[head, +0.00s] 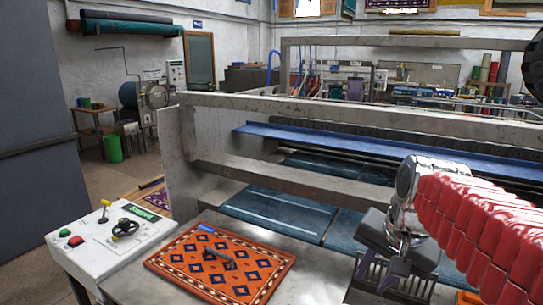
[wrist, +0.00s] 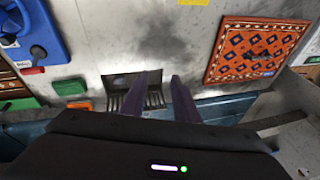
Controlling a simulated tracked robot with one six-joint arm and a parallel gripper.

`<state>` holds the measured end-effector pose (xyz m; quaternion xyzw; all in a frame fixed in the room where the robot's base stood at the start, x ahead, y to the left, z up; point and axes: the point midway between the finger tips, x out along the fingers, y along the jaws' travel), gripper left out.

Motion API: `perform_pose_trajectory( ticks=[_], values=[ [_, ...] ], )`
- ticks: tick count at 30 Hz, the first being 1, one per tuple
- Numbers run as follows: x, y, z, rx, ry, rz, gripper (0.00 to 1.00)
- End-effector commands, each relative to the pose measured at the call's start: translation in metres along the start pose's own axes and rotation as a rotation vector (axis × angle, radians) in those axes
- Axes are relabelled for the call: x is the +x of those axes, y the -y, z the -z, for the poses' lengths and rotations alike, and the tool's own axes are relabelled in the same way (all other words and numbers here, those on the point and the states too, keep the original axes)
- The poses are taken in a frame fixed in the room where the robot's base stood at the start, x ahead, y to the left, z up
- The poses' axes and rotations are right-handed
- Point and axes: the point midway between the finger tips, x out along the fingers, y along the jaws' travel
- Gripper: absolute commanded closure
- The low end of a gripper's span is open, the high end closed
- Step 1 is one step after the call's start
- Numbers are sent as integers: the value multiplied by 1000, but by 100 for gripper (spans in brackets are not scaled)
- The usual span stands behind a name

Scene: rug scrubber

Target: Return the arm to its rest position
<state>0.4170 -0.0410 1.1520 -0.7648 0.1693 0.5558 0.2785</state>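My gripper (head: 388,262) is at the lower right of the head view, at the end of my arm in its red ribbed sleeve. It points down over the front of the metal frame, beside a dark slotted grate (head: 382,283). In the wrist view the two purple fingers (wrist: 164,80) stand apart with bare metal between their tips. Nothing is held. The grate also shows in the wrist view (wrist: 132,100), close by the left finger. The exact height of the fingertips above the surface cannot be told.
An orange patterned rug (head: 225,262) with a dark handled object on it lies left of my gripper. A white control panel (head: 110,232) with buttons and a knob stands at the left. Metal rails (head: 350,115) and blue machine beds (head: 275,212) lie behind. Bare metal separates rug and gripper.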

Motion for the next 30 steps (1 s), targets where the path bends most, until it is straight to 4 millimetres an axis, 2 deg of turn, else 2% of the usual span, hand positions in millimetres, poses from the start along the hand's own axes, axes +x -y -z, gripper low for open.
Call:
perform_pose_trajectory(
  ticks=[3,18,24,30],
  values=[
    [-1,-6,-22,-97,-25,4,72],
    [14,-37,-102,-503,-128,7,72],
    [24,-48,-126,-631,-162,6,72],
    [27,-51,-131,-668,-172,4,72]
  ],
)
